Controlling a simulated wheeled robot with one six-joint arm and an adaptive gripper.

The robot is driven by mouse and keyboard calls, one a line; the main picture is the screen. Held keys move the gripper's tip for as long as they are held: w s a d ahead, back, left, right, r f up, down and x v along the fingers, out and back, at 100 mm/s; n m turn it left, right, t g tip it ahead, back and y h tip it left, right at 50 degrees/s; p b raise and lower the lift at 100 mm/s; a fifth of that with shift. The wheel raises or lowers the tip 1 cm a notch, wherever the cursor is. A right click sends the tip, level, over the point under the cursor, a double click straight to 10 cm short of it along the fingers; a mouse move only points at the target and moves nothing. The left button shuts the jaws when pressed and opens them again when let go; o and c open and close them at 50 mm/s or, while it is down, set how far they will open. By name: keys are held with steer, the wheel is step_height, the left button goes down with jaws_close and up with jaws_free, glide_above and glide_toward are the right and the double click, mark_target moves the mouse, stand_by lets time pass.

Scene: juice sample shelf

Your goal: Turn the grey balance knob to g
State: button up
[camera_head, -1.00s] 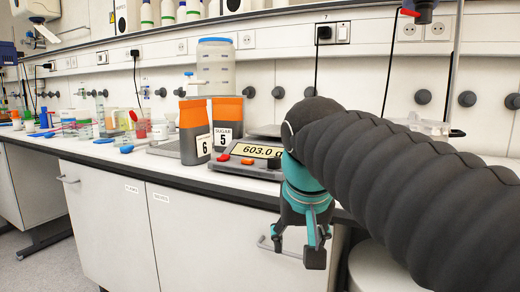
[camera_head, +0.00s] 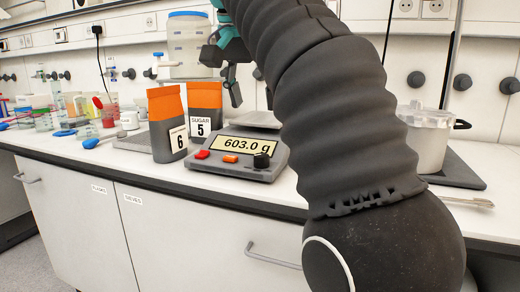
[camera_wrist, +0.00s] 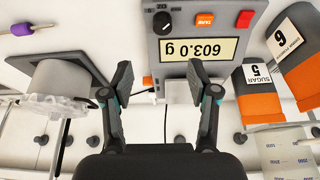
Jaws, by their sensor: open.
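The balance (camera_head: 236,166) stands on the bench and its display reads 603.0 g. The knob (camera_head: 261,160) is a dark round dial at the right end of its front panel, beside an orange button and a red button. In the wrist view the balance (camera_wrist: 170,75) appears upside down, with the knob (camera_wrist: 162,20) near the top edge. My gripper (camera_head: 222,78) is open and empty, raised above bench height in front of the bags. In the wrist view my gripper (camera_wrist: 158,80) has its fingers spread, the knob beyond the gap. The knob's exact pointer setting is too small to read.
Bag 6 (camera_head: 167,124) and sugar bag 5 (camera_head: 203,100) stand left of the balance. A clear lidded container (camera_head: 420,135) is to the right. A large blue-lidded jar (camera_head: 190,45) stands behind the bags. Beakers and blue spoons lie at the left.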

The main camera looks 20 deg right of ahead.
mark_target(262, 155)
steer(key=x, duration=1.3)
steer(key=shift+a+f+b, duration=0.2)
steer(key=shift+b, duration=0.2)
steer(key=c, duration=1.1)
steer(key=shift+d, duration=0.15)
jaws_close()
